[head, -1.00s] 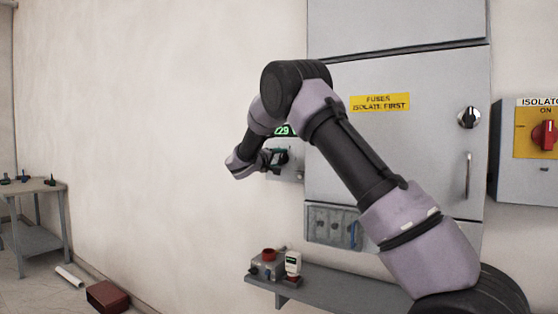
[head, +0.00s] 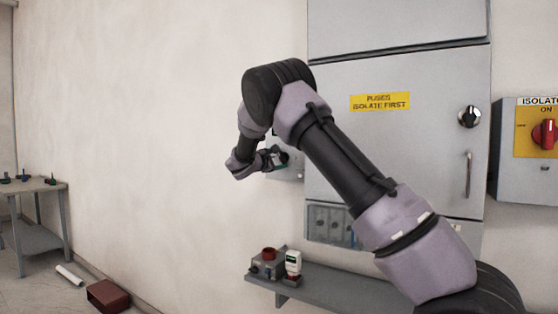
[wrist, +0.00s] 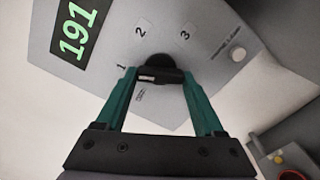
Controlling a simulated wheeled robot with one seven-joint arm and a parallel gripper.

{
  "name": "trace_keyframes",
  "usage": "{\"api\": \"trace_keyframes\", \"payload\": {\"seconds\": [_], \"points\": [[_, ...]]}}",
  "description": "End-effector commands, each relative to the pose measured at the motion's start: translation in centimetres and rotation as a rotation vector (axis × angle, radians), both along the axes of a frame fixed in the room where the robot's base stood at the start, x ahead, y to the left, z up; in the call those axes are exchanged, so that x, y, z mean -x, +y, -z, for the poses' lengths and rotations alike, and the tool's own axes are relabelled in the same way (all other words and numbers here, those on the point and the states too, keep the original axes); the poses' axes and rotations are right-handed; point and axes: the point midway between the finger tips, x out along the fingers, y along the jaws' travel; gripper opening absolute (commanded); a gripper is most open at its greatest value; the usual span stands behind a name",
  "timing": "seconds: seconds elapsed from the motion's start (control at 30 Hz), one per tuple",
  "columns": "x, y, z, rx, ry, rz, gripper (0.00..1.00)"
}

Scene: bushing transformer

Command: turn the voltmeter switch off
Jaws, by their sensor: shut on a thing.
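The voltmeter (wrist: 205,50) is a light grey panel, tilted in the wrist view, with a green display (wrist: 80,33) reading 191. Its black switch knob (wrist: 155,62) sits among the marks 1, 2 and 3, with a small label, too blurred to read surely, below it. A pale mark shows on the left part of the knob's bar, on the side of the 1. My gripper (wrist: 158,76) is shut on the knob, one teal finger at each end of the bar. In the head view my gripper (head: 275,158) is at the voltmeter box (head: 298,172), mostly hidden by my arm.
A grey cabinet (head: 400,150) with a yellow fuse label stands right of the voltmeter. The isolator box (head: 540,175) with a red switch is further right. The wall at left is bare.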

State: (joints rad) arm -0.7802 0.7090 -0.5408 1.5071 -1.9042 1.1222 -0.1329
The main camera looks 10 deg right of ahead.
Motion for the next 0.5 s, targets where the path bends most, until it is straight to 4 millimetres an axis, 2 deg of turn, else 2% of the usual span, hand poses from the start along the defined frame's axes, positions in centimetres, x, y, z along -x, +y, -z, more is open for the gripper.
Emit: {"api": "trace_keyframes", "payload": {"seconds": [0.5], "points": [[0.12, -0.06, 0.29, 0.375, 0.316, 0.000, 0.14]]}}
